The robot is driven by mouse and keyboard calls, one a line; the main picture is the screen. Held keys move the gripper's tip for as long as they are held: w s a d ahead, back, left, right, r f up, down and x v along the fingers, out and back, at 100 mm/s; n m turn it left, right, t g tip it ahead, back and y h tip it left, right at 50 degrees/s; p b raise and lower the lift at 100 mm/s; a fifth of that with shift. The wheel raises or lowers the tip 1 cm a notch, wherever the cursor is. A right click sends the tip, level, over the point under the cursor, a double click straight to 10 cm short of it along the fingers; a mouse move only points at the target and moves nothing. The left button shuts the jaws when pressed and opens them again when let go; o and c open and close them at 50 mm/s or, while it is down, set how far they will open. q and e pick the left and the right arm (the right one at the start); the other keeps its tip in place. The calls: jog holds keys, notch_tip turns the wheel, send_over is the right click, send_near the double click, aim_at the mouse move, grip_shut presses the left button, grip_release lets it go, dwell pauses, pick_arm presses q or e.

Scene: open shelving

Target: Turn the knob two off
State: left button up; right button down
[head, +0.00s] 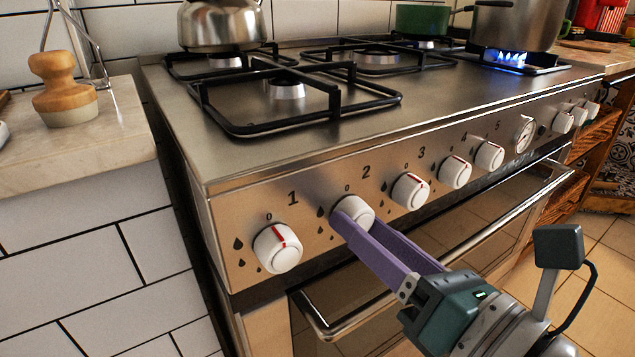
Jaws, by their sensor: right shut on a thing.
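Knob two (355,210) is a round white knob under the printed number 2 on the stove's steel front panel. My right gripper (359,224) has long purple fingers and is shut on knob two, reaching it from the lower right. The fingers cover the knob's lower part. The red mark of this knob cannot be made out clearly. Knob one (278,248) is to its left and knob three (410,191) to its right, each with a red mark. My left gripper is not in view.
More white knobs (455,172) continue along the panel to the right. The oven door handle (345,325) runs below the panel. A blue flame (506,58) burns under a steel pot (515,25) at the back right. A kettle (222,24) stands at the back left.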

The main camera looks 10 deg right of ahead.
jog(key=m+p, duration=0.1)
jog(key=m, duration=0.5)
jog(key=shift+r+m+p, duration=0.1)
jog(key=shift+m+p, duration=0.2)
jog(key=m+p, duration=0.2)
jog(key=m, duration=0.4)
jog(key=m+p, duration=0.1)
jog(key=m, duration=0.3)
jog(key=shift+r, duration=0.1)
jog(key=m+p, duration=0.1)
jog(key=m, duration=0.6)
jog(key=shift+p, duration=0.3)
jog(key=shift+m, duration=0.6)
jog(key=shift+c, duration=1.8)
grip_release()
